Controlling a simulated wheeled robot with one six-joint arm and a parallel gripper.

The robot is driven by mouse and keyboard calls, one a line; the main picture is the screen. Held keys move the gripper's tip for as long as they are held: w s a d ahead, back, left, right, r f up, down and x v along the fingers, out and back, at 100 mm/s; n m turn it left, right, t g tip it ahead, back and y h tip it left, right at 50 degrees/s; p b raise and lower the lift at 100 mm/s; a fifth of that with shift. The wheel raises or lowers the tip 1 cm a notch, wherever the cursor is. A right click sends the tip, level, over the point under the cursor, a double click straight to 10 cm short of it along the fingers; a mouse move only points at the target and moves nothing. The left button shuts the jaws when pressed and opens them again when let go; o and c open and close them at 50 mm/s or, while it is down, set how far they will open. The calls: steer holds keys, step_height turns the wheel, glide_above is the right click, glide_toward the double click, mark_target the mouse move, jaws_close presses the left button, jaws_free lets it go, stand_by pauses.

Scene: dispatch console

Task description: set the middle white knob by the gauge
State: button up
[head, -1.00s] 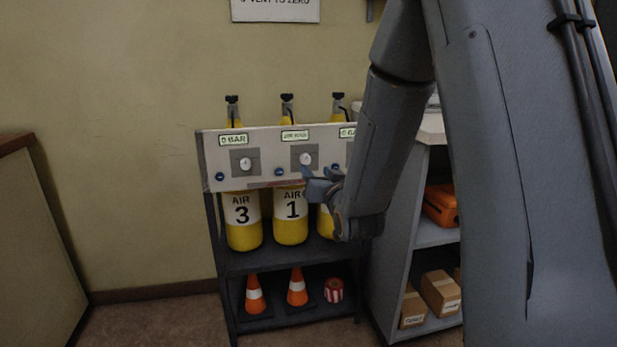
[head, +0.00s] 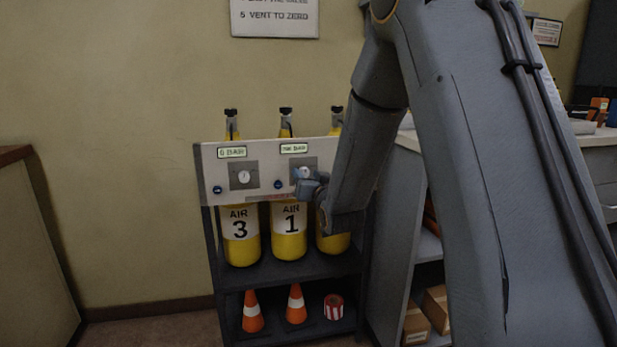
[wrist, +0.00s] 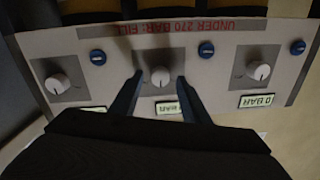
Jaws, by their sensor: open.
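The middle white knob (head: 304,171) sits on a grey square plate of the pale panel, partly covered by my gripper (head: 307,184) in the head view. In the wrist view the picture is upside down, and the knob (wrist: 160,76) lies between the two fingertips of my gripper (wrist: 159,82). The fingers are open, one on each side, with a gap to the knob; how deep they reach is hard to tell. The middle gauge display (head: 294,148) is lit above the knob, its number too blurred to read. It also shows between the fingers in the wrist view (wrist: 168,107).
The left white knob (head: 243,177) has a display reading 0 BAR (head: 232,152). Small blue knobs (head: 217,189) sit beside the plates. Yellow air cylinders (head: 289,245) stand below the panel on a dark rack. A shelf unit (head: 385,260) stands close on the right.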

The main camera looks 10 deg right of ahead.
steer(key=c, duration=1.1)
steer(key=shift+o, duration=0.2)
steer(key=shift+n, duration=0.4)
steer(key=n+p, duration=0.1)
steer(key=n, duration=0.3)
steer(key=shift+r+n+p, duration=0.1)
steer(key=shift+n+p, duration=0.2)
steer(key=shift+n, duration=0.1)
steer(key=n+p, duration=0.1)
steer(key=n, duration=0.4)
steer(key=shift+a+n+g, duration=0.15)
steer(key=shift+n+g, duration=0.15)
steer(key=shift+n, duration=0.1)
steer(key=o, duration=1.1)
steer(key=shift+c, duration=0.2)
